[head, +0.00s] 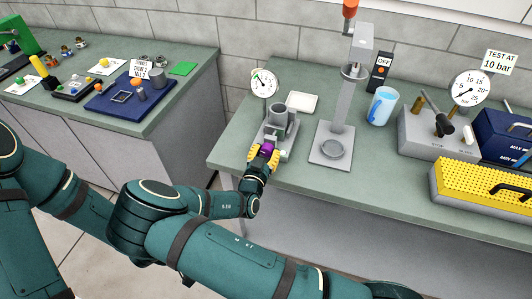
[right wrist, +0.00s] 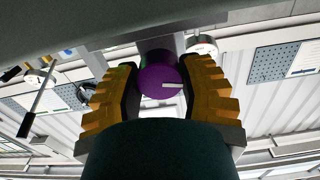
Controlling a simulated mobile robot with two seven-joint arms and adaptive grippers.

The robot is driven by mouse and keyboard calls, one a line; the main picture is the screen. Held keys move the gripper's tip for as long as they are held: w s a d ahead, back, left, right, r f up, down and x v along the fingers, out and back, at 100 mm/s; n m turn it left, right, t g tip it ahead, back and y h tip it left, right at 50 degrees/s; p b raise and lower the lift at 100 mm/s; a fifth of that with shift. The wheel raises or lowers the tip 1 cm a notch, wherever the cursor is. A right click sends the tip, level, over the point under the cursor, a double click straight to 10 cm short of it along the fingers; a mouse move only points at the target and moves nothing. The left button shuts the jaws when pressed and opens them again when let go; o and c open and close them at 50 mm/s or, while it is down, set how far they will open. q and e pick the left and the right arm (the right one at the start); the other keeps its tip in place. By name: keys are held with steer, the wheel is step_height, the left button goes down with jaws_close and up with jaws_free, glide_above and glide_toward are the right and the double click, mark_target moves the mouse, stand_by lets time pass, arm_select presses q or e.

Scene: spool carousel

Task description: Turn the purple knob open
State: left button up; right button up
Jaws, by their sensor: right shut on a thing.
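The purple knob (head: 267,148) is on the front of a small grey fixture (head: 280,122) near the front edge of the right bench. My right gripper (head: 264,156) has its yellow-padded fingers on both sides of the knob and is shut on it. In the right wrist view the round face of the purple knob (right wrist: 159,81) sits between the two pads, with a white mark pointing right. A round dial gauge (head: 264,83) stands behind the fixture, its needle pointing up and left. My left gripper is not in view.
A grey press stand (head: 333,146) stands just right of the fixture, and a white tray (head: 302,102) lies behind it. A blue cup (head: 382,106), a larger gauge (head: 471,88) and a yellow perforated box (head: 482,187) are further right. A gap separates the left bench (head: 185,82).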

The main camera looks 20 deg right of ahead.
steer(key=n+b, duration=0.2)
steer(key=n, duration=0.1)
steer(key=shift+f+n, duration=0.1)
steer(key=shift+n, duration=0.2)
steer(key=n+b, duration=0.1)
steer(key=n, duration=0.3)
steer(key=shift+n, duration=0.3)
steer(key=n, duration=0.6)
steer(key=shift+b, duration=0.35)
steer(key=n, duration=0.6)
steer(key=shift+r+n, duration=0.2)
steer(key=shift+n, duration=0.2)
steer(key=o, duration=1.2)
steer(key=shift+d, duration=0.1)
steer(key=shift+f, duration=0.1)
